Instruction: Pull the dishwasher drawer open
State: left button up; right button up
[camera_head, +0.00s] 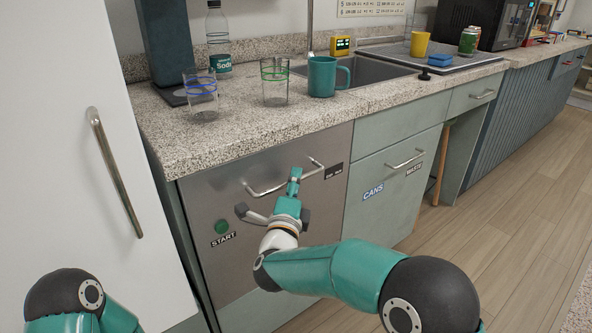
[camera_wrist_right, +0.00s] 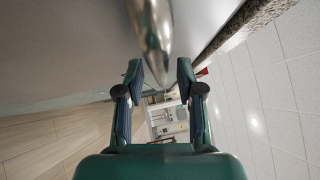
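The dishwasher drawer (camera_head: 275,225) has a steel front below the counter, with a green START button (camera_head: 222,227). Its front looks flush with the cabinet, so it is shut. Its bar handle (camera_head: 266,189) runs across the upper part of the front. My right gripper (camera_head: 293,182) is at the middle of the handle and covers part of it. In the right wrist view, the two fingers (camera_wrist_right: 159,78) are apart. The handle (camera_wrist_right: 150,32) lies ahead between the tips' lines; I cannot tell whether they touch it. My left gripper is out of view; only part of that arm shows.
A white door with a long handle (camera_head: 115,172) stands at the left. A CANS/WASTE cabinet (camera_head: 385,205) stands to the right. The wooden floor (camera_head: 500,210) is clear.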

jog(key=shift+w, duration=0.45)
grip_shut()
